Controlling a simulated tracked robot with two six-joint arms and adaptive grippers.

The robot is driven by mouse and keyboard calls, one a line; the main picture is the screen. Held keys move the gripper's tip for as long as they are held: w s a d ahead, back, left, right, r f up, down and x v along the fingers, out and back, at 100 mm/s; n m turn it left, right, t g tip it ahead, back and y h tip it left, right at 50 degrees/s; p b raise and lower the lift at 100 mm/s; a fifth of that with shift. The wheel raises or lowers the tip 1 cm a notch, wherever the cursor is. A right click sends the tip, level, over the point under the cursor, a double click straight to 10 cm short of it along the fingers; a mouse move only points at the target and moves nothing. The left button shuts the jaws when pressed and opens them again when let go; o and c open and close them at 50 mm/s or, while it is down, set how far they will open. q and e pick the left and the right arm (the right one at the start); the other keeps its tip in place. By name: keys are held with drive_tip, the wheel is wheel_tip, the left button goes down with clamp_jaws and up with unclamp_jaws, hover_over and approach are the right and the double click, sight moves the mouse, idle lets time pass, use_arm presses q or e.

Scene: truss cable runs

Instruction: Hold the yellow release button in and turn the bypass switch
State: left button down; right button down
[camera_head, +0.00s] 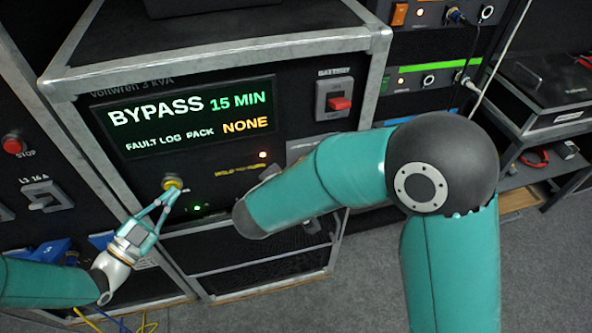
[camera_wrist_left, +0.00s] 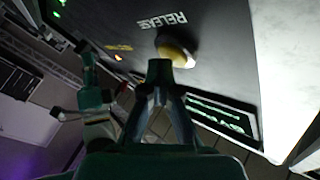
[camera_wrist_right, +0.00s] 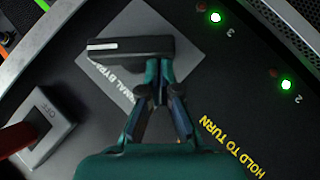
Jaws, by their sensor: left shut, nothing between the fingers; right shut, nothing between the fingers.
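The yellow release button (camera_head: 172,183) sits on the cabinet's front panel below the display. My left gripper (camera_head: 170,191) is shut and empty, its tips at the button. In the left wrist view the yellow button (camera_wrist_left: 178,50) shows just beyond the tips (camera_wrist_left: 160,68); how far it is pressed I cannot tell. The bypass switch (camera_wrist_right: 128,48), a black handle with a white mark, lies across its grey plate (camera_wrist_right: 185,40) in the right wrist view. My right gripper (camera_wrist_right: 158,68) is shut and empty, its tips at the handle's right end; contact is unclear. My right arm hides it in the head view.
The display (camera_head: 185,116) reads BYPASS 15 MIN and fault log NONE. A red battery switch (camera_head: 340,103) sits at the panel's upper right and reads OFF in the right wrist view. Two green lamps light beside the bypass plate. A red stop button (camera_head: 13,144) is far left.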

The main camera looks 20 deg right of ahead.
drive_tip(key=shift+f, duration=0.1)
drive_tip(key=d+f+n+t+h, duration=0.1)
drive_tip(key=d+f+n+h, duration=0.2)
drive_tip(key=f+h, duration=0.1)
drive_tip(key=shift+d+f+t, duration=0.4)
drive_tip(key=shift+f, duration=0.2)
idle(1.1)
drive_tip(key=shift+d, duration=0.15)
idle(0.5)
